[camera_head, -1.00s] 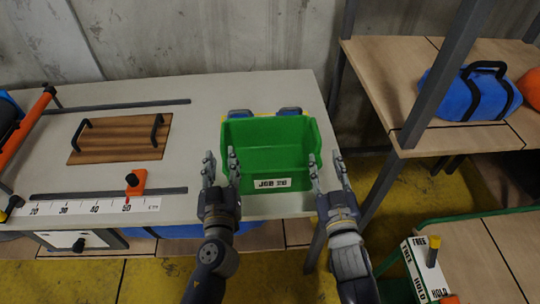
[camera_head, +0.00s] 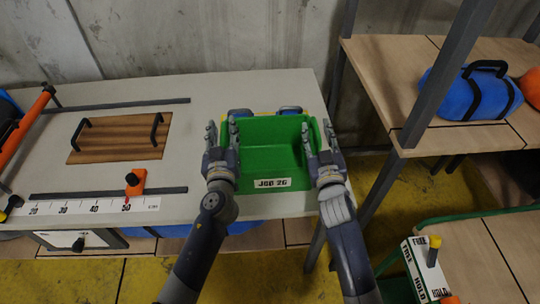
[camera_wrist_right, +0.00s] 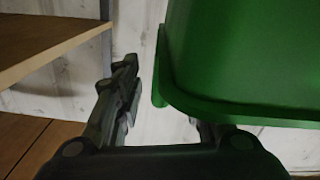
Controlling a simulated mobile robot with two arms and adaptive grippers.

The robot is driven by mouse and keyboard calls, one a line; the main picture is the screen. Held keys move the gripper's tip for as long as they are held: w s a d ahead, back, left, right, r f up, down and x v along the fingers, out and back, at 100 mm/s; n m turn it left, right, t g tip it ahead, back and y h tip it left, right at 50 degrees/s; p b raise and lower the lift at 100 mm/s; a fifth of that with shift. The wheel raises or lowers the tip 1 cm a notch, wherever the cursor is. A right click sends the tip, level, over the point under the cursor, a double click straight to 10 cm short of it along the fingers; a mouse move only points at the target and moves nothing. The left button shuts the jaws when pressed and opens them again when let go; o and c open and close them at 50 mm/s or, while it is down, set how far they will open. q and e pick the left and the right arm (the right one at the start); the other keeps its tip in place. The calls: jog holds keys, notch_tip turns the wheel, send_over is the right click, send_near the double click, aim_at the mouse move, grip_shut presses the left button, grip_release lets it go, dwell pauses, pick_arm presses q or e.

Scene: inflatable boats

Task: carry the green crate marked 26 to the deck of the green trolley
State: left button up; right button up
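The green crate (camera_head: 268,155) stands upright on the grey bench near its right front edge, its front label reading JOB 26. My left gripper (camera_head: 221,131) is open at the crate's left side wall. My right gripper (camera_head: 318,137) is open at its right side wall. In the right wrist view, the crate (camera_wrist_right: 245,55) fills the upper right and its rim edge hangs between the spread fingers of my right gripper (camera_wrist_right: 165,105); one finger is partly hidden behind the crate. The green trolley's wooden deck (camera_head: 510,245) shows at the lower right, lower than the bench.
A white box (camera_head: 420,270) marked FREE and HOLD stands at the trolley's left side. A steel rack post (camera_head: 440,75) rises between bench and shelf, where a blue bag (camera_head: 470,93) lies. A wooden board (camera_head: 118,138) with handles lies left on the bench (camera_head: 190,125).

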pick_arm(q)
grip_shut()
pick_arm(e)
grip_shut()
pick_arm(q)
jog(key=shift+a+r, duration=0.1)
jog(key=shift+r, duration=0.05)
pick_arm(e)
jog(key=shift+r, duration=0.1)
